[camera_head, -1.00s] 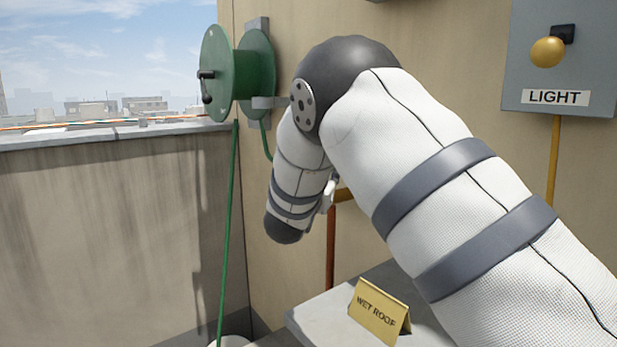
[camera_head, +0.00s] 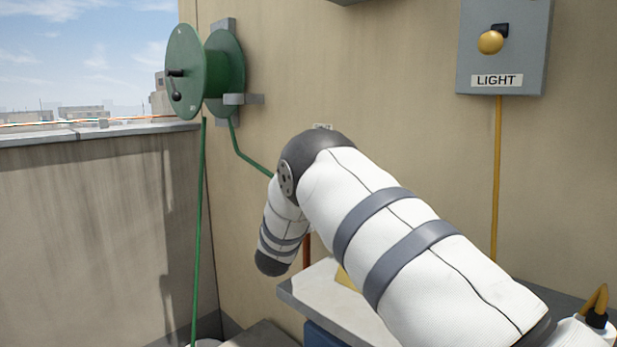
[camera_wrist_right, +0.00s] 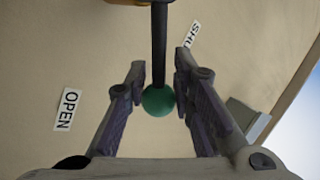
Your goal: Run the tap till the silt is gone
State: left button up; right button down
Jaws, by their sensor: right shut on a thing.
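The tap's black lever (camera_wrist_right: 159,45) with a green ball knob (camera_wrist_right: 159,101) shows in the right wrist view. My right gripper (camera_wrist_right: 160,82) is shut on the lever at its knob end. An OPEN label (camera_wrist_right: 68,110) is on the wall to the left, and a partly covered label reading "SHU" (camera_wrist_right: 192,34) is at the upper right. In the head view my right arm hides the tap and the gripper. A green hose (camera_head: 200,220) hangs from the reel (camera_head: 226,75) to a white rim (camera_head: 206,343) at the bottom edge. Water and silt are not visible. My left gripper is out of view.
A grey shelf (camera_head: 318,296) stands against the wall under my right arm, with a mostly hidden yellow sign (camera_head: 345,278) on it. A grey LIGHT box (camera_head: 505,50) hangs at the upper right. A parapet (camera_head: 80,230) closes off the left.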

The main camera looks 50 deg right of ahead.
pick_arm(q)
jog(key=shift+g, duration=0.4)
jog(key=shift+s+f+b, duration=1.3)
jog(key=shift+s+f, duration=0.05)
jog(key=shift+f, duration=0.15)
pick_arm(e)
jog(key=shift+s+f+m+g+h, duration=0.25)
jog(key=shift+f+m+g, duration=0.2)
jog(key=shift+m+g, duration=0.6)
jog(key=shift+s+f+m+g+h, duration=0.1)
jog(key=shift+f+m+g+h, duration=0.4)
jog(key=shift+m, duration=0.85)
jog(key=shift+s+f+m+g+h, duration=0.1)
jog(key=shift+s+f+m+g, duration=0.2)
jog(key=shift+m+g, duration=0.8)
jog(key=shift+m, duration=0.3)
